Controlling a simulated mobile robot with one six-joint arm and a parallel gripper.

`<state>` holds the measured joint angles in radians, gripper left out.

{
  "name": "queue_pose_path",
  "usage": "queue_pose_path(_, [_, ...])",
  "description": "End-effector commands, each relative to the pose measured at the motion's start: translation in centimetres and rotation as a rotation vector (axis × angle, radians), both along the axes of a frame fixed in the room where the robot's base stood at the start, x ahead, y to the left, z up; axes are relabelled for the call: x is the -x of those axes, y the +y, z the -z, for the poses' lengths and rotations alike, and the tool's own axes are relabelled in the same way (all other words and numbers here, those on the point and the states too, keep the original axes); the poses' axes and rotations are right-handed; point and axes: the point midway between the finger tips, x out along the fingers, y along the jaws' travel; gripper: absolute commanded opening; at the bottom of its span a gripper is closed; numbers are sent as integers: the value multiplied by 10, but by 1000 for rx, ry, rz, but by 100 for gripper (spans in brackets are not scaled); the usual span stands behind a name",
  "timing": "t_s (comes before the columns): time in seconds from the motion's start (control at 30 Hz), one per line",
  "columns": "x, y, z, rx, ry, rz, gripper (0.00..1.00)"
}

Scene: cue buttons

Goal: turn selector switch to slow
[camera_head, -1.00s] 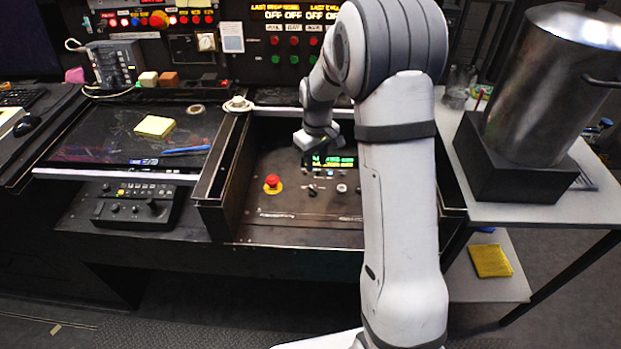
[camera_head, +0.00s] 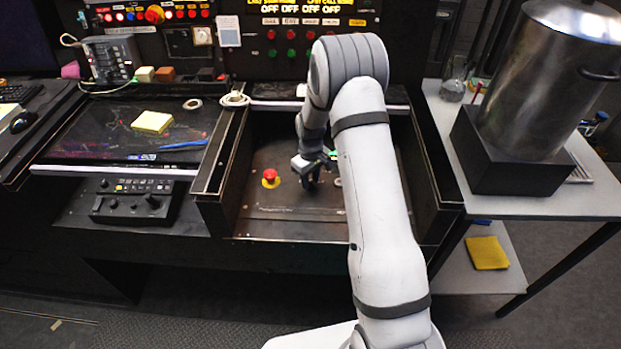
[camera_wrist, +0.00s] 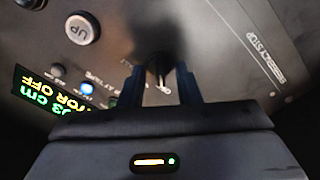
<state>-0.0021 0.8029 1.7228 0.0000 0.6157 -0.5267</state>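The selector switch, a small dark knob (camera_wrist: 160,66), shows in the wrist view between and just beyond my fingertips. My gripper (camera_wrist: 160,78) has its two dark fingers apart, one on each side of the knob. I cannot tell whether they touch it. In the head view my gripper (camera_head: 311,179) is low over the panel, right of the red button, and hides the switch. The switch's position labels are too blurred to read.
A red mushroom button (camera_head: 270,176) on a yellow base stands close left of my gripper. In the wrist view a round UP button (camera_wrist: 82,28) and a lit display (camera_wrist: 40,92) lie to the left. The recess has a raised left wall (camera_head: 222,165).

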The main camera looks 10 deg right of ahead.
Motion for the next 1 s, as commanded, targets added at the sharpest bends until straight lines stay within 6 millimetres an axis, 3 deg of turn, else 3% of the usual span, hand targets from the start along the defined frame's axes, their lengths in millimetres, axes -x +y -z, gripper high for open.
queue_pose_path(0.23, [0, 1, 1, 0, 0, -1, 29])
queue_pose_path(0.6, [0, 1, 1, 0, 0, -1, 0])
queue_pose_path(1.0, [0, 1, 1, 0, 0, 19, 0])
